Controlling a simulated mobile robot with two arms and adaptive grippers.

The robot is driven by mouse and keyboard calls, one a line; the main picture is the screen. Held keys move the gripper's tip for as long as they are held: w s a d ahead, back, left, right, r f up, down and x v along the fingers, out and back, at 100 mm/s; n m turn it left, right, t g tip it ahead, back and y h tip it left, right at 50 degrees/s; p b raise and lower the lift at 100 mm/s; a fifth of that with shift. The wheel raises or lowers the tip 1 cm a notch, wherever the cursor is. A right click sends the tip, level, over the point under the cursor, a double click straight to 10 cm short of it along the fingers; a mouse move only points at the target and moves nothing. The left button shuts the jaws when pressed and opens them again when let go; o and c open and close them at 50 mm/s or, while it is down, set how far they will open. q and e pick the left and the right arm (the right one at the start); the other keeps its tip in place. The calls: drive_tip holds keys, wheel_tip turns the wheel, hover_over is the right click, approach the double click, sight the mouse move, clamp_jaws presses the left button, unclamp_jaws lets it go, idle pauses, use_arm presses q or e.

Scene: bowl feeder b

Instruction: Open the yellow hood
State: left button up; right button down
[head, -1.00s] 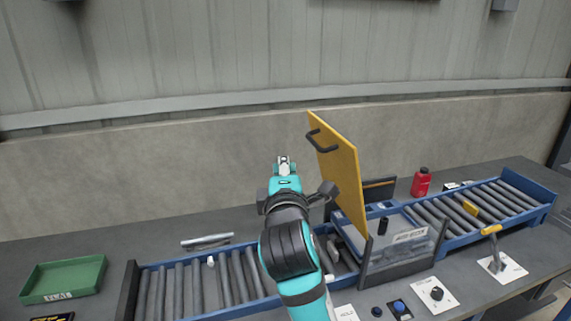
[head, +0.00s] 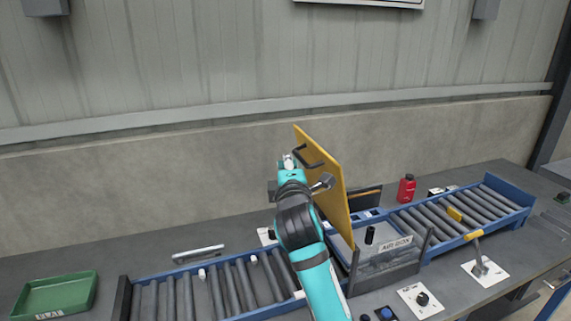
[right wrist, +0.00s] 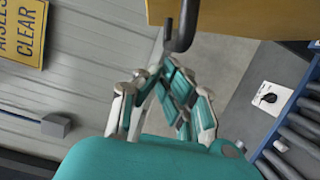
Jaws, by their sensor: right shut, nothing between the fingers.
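The yellow hood (head: 322,190) is a flat panel standing steeply raised above the clear-walled box on the conveyor, leaning slightly left at its top. Its black handle (head: 310,160) is on its left face, near the top. In the right wrist view the hood's yellow edge (right wrist: 240,14) crosses the top, with the handle (right wrist: 183,28) hanging below it. My right gripper (head: 287,160) is just left of the handle; its fingers (right wrist: 158,64) are shut and empty, close under the handle's end. I cannot tell whether they touch it. My left gripper is out of view.
The clear-walled box (head: 390,262) sits between roller conveyors (head: 190,295). A red bottle (head: 406,190) stands behind the right conveyor. A green tray (head: 56,293) is at the left. A yellow-handled lever (head: 478,258) and control knobs (head: 422,299) are in front.

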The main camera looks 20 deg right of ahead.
sight(309, 151)
drive_tip(key=shift+d+r, duration=0.1)
drive_tip(key=d+m+p, duration=0.1)
drive_tip(key=p, duration=0.1)
drive_tip(key=d+r+p, duration=0.1)
drive_tip(key=d, duration=0.1)
drive_tip(key=d+r+m+p, duration=0.1)
drive_tip(key=d+p, duration=0.1)
drive_tip(key=shift+r+m+g+p, duration=0.2)
drive_tip(key=shift+m+g+p, duration=0.1)
drive_tip(key=shift+w, duration=0.1)
